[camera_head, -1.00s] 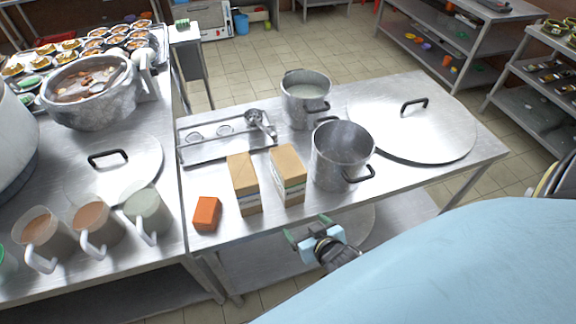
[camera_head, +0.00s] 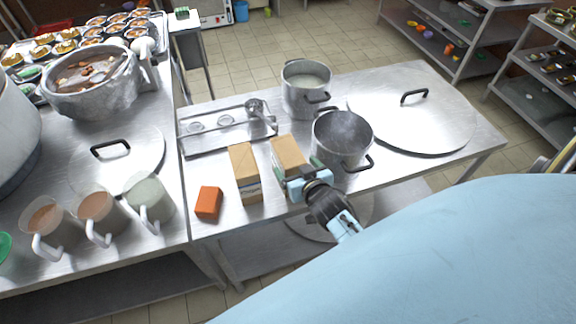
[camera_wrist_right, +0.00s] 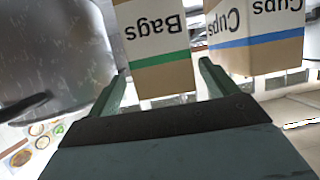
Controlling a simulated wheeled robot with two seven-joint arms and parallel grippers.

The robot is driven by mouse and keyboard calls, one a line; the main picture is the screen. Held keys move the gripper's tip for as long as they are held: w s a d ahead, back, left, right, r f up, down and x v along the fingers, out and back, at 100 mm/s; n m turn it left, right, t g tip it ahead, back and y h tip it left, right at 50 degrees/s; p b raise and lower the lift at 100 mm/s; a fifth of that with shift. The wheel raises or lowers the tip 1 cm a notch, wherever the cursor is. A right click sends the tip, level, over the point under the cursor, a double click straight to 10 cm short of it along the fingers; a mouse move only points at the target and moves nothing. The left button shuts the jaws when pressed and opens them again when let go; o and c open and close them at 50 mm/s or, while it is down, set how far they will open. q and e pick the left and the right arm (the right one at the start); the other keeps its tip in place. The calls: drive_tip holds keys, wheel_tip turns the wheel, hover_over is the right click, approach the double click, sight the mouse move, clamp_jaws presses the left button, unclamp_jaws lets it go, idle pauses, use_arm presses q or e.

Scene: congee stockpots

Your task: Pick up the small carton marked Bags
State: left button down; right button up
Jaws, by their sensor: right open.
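The small carton marked Bags (camera_head: 288,150) stands on the steel table, brown with a green stripe. In the wrist view its printed face (camera_wrist_right: 160,50) is upside down and lies between my fingers. My right gripper (camera_head: 299,174) is open at the carton's near side, one finger to each side. I cannot tell how far the fingers reach along it or whether they touch. Part of the carton is hidden behind the gripper in the head view. My left gripper is not in view.
The carton marked Cups (camera_head: 243,160), with a blue stripe in the wrist view (camera_wrist_right: 250,40), stands close to the left. A steel pot (camera_head: 342,138) stands close on the right. An orange box (camera_head: 208,202) lies further left. A tray (camera_head: 225,143) is behind.

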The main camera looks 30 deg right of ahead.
drive_tip(key=shift+x, duration=2.3)
drive_tip(key=shift+a, duration=0.2)
drive_tip(key=shift+c, duration=0.3)
drive_tip(key=shift+w, duration=0.1)
drive_tip(key=c, duration=1.2)
